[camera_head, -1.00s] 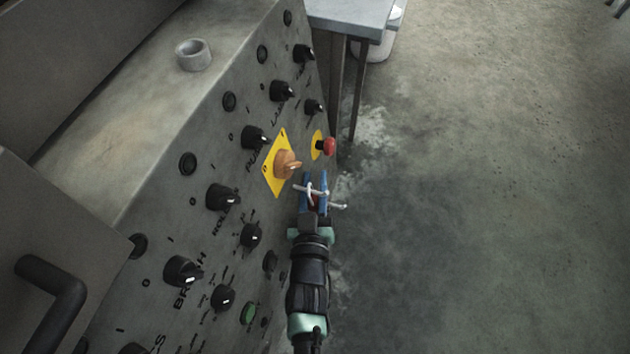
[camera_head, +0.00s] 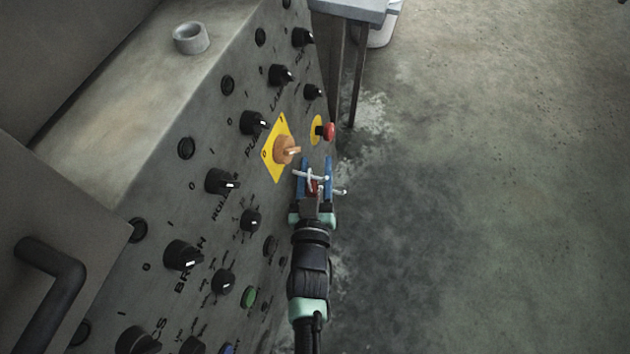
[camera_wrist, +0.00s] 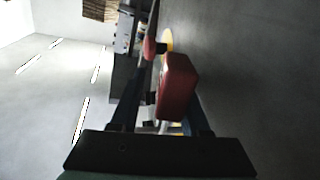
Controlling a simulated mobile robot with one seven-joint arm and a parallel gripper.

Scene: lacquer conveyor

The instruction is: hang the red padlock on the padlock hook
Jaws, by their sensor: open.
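The red padlock (camera_head: 312,187) shows as a small red patch between my fingers in the head view. In the wrist view its red body (camera_wrist: 181,84) is large, with a pale shackle (camera_wrist: 168,128) towards my gripper. The pale metal padlock hook (camera_head: 318,177) crosses between the fingers, just below the orange rotary switch. The padlock is at the hook, but I cannot tell whether its shackle is round it. My gripper (camera_head: 316,172) is open, its blue fingers on either side of the padlock with gaps.
A sloping grey control panel (camera_head: 213,235) with several black knobs is on the left. The orange switch (camera_head: 286,150) and red emergency button (camera_head: 329,131) are just beyond my gripper. A grey table (camera_head: 350,10) stands at the back. The floor to the right is clear.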

